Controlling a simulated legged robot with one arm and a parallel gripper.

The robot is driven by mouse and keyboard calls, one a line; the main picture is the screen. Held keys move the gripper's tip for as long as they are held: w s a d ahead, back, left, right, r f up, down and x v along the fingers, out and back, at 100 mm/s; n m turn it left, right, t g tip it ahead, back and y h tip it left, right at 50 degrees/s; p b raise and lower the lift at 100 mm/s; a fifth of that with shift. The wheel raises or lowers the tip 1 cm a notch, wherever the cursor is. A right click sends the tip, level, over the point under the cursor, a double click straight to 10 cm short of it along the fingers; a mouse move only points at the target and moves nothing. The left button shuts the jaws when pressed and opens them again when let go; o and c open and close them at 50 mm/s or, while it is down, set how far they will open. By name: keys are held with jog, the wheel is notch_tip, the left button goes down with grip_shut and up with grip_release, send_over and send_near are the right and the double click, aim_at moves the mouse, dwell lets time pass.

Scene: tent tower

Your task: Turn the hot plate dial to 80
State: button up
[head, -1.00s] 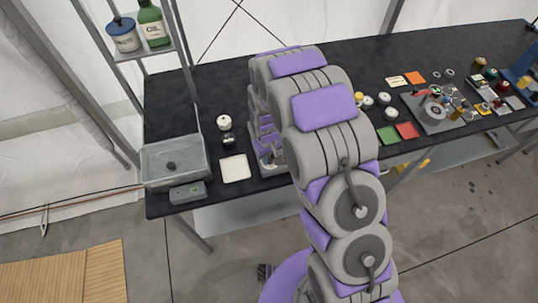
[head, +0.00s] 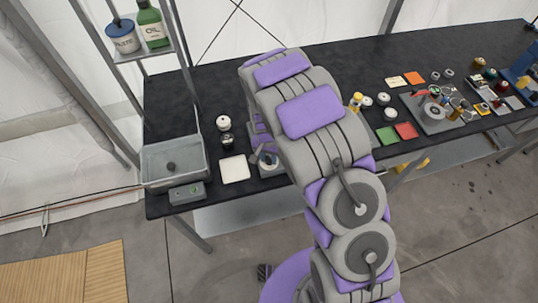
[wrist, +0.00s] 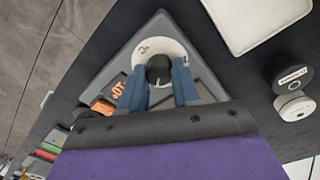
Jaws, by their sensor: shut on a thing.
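The hot plate (wrist: 200,65) is a grey, angular body on the black table, with a white round disc (wrist: 150,46) around a dark dial (wrist: 159,69). In the wrist view my gripper (wrist: 159,84) has its two blue-grey fingers on either side of the dial, shut on it. The dial's mark and any reading of 80 are too small to tell. Orange markings (wrist: 118,90) show on the hot plate beside the fingers. In the head view the hot plate (head: 270,168) is partly hidden behind my arm.
A white square pad (head: 234,168) lies just left of the hot plate, with two small round containers (head: 226,130) behind it. A grey tub (head: 175,160) stands at the table's left end. Coloured squares (head: 397,133) and parts lie to the right.

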jog(key=shift+m, duration=0.8)
jog(key=o, duration=0.7)
jog(key=shift+s, duration=0.1)
jog(key=o, duration=0.3)
jog(key=shift+a, duration=0.2)
jog(key=shift+o, duration=0.2)
